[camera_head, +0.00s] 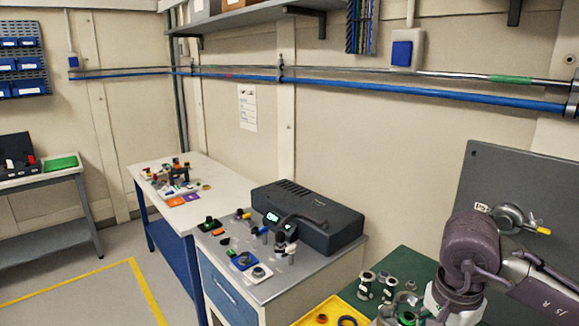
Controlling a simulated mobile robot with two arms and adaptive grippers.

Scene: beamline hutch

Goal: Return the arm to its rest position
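My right arm (470,245), purple-grey, comes in from the right edge and bends down at the lower right. Its wrist hangs over the front of a green-topped bench (412,262). My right gripper (408,313) is partly in view at the bottom edge, among small metal parts. Its fingertips are cut off or hidden, so I cannot tell whether it is open or holds anything. My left arm and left gripper are not in view.
A yellow tray (306,319) and small metal fittings (366,284) are close to the wrist. A grey panel (520,185) stands behind the arm. A dark instrument box (308,215) sits on the grey cabinet. A white table (212,172) stands farther back; the floor at left is clear.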

